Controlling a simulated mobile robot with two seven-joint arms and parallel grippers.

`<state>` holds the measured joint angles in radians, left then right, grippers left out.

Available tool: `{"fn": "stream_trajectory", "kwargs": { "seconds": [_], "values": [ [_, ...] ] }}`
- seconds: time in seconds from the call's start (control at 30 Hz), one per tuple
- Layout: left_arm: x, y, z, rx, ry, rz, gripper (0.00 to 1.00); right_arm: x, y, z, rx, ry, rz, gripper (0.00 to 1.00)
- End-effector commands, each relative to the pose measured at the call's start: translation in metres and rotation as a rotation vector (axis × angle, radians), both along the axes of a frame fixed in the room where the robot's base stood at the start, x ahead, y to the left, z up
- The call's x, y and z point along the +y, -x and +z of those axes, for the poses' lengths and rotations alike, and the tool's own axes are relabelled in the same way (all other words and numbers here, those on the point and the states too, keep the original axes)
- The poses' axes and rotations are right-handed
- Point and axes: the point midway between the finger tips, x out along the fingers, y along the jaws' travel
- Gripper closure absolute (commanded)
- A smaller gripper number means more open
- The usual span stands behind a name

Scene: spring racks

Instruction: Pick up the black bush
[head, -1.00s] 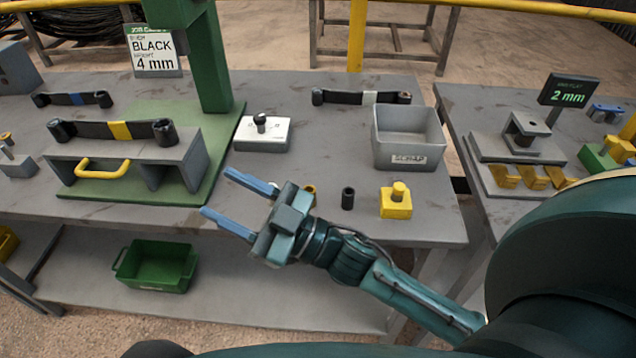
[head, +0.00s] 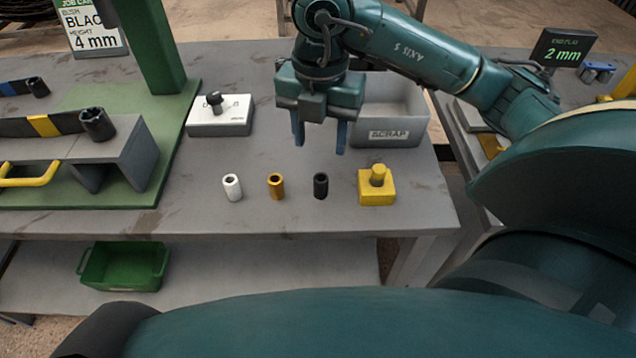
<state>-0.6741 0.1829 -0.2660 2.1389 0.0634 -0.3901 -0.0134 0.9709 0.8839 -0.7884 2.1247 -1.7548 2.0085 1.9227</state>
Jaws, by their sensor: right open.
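The black bush (head: 321,186) stands upright on the grey table, near its front edge. It is a small dark cylinder with a hole in its top. My right gripper (head: 320,146) is above and behind it, pointing down with its two blue fingers apart. The fingers are empty and do not touch the bush. The job card (head: 92,26) at the upper left reads black and 4 mm and is partly cut off. My left gripper is not in view.
A white bush (head: 232,187) and a brass bush (head: 276,186) stand left of the black one. A yellow block with a peg (head: 377,187) stands close on its right. The grey scrap bin (head: 392,132) is behind. A white block with a black knob (head: 220,116) stands at back left.

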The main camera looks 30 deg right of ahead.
Motion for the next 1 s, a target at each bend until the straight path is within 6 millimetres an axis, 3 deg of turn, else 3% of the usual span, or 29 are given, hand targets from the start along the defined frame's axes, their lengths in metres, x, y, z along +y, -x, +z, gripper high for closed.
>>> {"fn": "stream_trajectory", "kwargs": {
  "seconds": [0.2,0.47,0.7,1.0],
  "values": [
    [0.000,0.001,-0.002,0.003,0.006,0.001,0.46,0.000,0.001,-0.042,0.005,-0.003,0.003,0.51],
    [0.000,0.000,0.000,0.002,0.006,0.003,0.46,0.000,0.000,-0.062,0.005,-0.004,0.003,0.51],
    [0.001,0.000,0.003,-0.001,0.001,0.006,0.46,-0.003,-0.001,-0.097,0.006,-0.005,0.004,0.51],
    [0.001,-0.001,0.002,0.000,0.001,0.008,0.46,-0.003,-0.001,-0.108,0.002,-0.007,0.006,0.51]
  ]
}}
